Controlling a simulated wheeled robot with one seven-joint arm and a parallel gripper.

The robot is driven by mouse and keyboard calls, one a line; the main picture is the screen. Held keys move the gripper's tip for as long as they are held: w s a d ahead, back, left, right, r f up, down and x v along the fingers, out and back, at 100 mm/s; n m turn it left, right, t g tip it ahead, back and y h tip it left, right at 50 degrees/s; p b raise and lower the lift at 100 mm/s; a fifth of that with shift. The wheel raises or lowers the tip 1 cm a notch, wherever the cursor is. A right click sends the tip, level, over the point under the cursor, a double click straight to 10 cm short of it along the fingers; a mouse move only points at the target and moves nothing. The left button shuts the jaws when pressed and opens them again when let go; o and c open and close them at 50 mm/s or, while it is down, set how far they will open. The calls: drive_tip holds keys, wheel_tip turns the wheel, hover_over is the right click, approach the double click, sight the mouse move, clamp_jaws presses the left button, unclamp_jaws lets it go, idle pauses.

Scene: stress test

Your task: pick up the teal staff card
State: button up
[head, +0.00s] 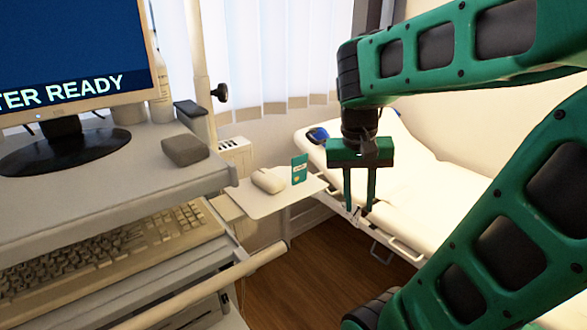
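The teal staff card (299,169) stands upright on a small white side tray (262,207), right of the middle of the tray. It has a white label strip and a small orange mark. My gripper (359,207) hangs fingers-down to the right of the card, nearer to the camera, over the bed side. Its two green fingers are apart with nothing between them. The gripper and the card do not touch.
A cart with a monitor (75,50), a keyboard (110,250) and a grey box (185,150) fills the left. A bed (420,175) with a metal rail stands behind my gripper. A pale handle bar (215,285) crosses the front.

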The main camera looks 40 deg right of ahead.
drive_tip(key=w+r+m+h, duration=0.25)
drive_tip(key=w+r, duration=0.35)
drive_tip(key=w, duration=0.3)
drive_tip(key=m, duration=0.6)
approach(299, 163)
drive_tip(key=shift+t, duration=0.3)
drive_tip(key=shift+d+x, duration=0.15)
drive_tip(key=shift+x, duration=2.25)
drive_tip(key=shift+d+x, duration=0.2)
drive_tip(key=shift+x, duration=2.15)
drive_tip(key=shift+r, duration=0.1)
clamp_jaws()
